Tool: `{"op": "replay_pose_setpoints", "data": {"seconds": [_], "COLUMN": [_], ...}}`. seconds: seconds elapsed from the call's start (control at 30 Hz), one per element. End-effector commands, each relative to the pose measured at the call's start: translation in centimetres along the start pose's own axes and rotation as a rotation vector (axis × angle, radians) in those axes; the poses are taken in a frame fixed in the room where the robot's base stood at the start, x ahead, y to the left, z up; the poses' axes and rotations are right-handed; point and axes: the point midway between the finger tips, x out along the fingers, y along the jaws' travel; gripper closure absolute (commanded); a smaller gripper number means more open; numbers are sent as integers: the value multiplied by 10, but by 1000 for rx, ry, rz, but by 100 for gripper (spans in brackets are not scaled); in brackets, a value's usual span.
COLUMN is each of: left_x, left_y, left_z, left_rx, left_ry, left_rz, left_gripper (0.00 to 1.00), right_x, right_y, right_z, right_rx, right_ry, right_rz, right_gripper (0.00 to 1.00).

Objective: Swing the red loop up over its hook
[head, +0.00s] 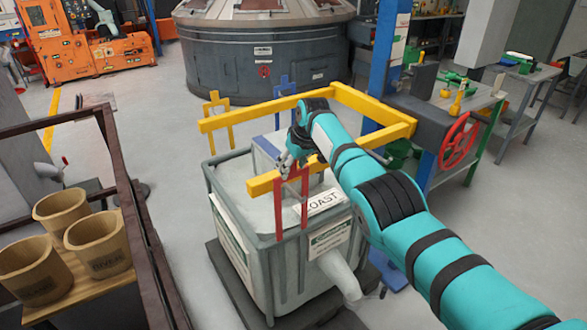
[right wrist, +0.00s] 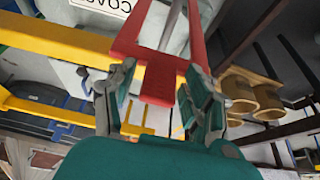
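The red loop (head: 292,205) is an upright red frame at the near rim of the grey bin, under the near end of the yellow frame (head: 285,179). My right gripper (head: 290,157) is at its upper end. In the right wrist view, my right gripper (right wrist: 160,82) has its fingers spread on either side of the red loop's (right wrist: 158,52) end tab, which lies between them; small gaps seem to remain beside the tab. No separate hook on the red loop's side can be made out. My left gripper is not in view.
The grey bin (head: 228,196) bears a COAST label. Blue and yellow loops (head: 218,120) stand at the bin's far side. A red handwheel (head: 459,141) is at right. A wooden shelf with buckets (head: 97,243) stands at left. Open floor lies between shelf and bin.

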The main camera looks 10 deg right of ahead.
Motion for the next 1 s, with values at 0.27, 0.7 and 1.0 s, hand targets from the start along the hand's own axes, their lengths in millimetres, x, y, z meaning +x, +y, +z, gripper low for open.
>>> {"op": "replay_pose_setpoints", "data": {"seconds": [0.27, 0.7, 1.0], "left_x": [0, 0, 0], "left_y": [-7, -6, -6], "left_z": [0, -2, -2], "left_rx": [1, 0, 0], "left_ry": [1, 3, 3], "left_rz": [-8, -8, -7], "left_gripper": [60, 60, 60], "right_x": [4, -37, -97], "right_y": [0, 0, 0], "right_z": [4, 3, 2], "right_rx": [1, 0, 0], "right_ry": [-11, -6, -7], "right_rz": [-2, -1, 0], "right_gripper": [42, 42, 42]}}
